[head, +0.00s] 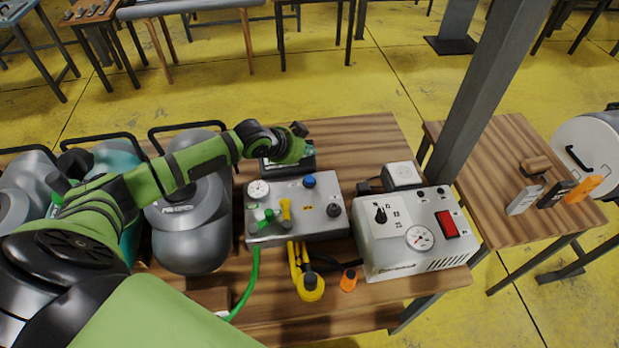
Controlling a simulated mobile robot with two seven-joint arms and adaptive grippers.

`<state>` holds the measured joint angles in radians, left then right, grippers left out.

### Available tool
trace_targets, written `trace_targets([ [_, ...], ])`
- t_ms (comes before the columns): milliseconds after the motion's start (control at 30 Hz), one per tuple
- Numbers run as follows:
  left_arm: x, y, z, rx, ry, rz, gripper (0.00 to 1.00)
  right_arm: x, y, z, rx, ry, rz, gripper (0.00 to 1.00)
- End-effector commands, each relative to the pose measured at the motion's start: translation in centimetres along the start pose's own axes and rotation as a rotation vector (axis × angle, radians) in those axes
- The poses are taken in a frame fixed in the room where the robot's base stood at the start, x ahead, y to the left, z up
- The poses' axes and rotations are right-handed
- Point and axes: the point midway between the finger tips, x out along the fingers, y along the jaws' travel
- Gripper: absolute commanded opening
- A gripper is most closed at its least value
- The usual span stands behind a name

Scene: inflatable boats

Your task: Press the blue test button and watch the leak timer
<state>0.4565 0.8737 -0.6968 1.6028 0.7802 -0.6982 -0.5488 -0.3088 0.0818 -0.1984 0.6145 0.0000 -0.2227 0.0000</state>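The blue button (309,181) stands up from the back of a grey metal control box (295,230) on the wooden table. The box also carries a round gauge, green and yellow levers and a dark knob. My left gripper (300,141) is just behind and above the blue button, apart from it in the picture. Its fingers are too small and foreshortened to tell whether they are open. A dark device (289,163) behind the box is partly hidden by the gripper; I cannot tell whether it is the leak timer. My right gripper is not in view.
A white pump unit (412,237) with a gauge and red switch stands to the right. A small white box (402,175) is behind it. Grey canisters (188,225) crowd the left. A steel post (490,90) rises between the tables. Hoses lie in front.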

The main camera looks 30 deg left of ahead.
Motion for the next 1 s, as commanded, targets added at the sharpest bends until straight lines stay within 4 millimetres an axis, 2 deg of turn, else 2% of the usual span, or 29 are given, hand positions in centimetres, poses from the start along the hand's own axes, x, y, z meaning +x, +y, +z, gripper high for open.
trace_targets([
  [267,1.8,1.4,1.3,0.000,0.000,0.001,0.00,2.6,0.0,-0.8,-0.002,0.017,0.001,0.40],
  [567,4.8,3.6,3.5,0.000,0.000,0.001,0.00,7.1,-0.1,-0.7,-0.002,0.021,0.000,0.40],
  [800,6.0,4.4,4.4,-0.001,0.000,0.000,0.00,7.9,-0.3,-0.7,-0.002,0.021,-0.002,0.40],
  [1000,6.1,4.5,4.4,0.000,0.000,0.000,0.00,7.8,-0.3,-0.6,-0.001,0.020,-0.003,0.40],
])
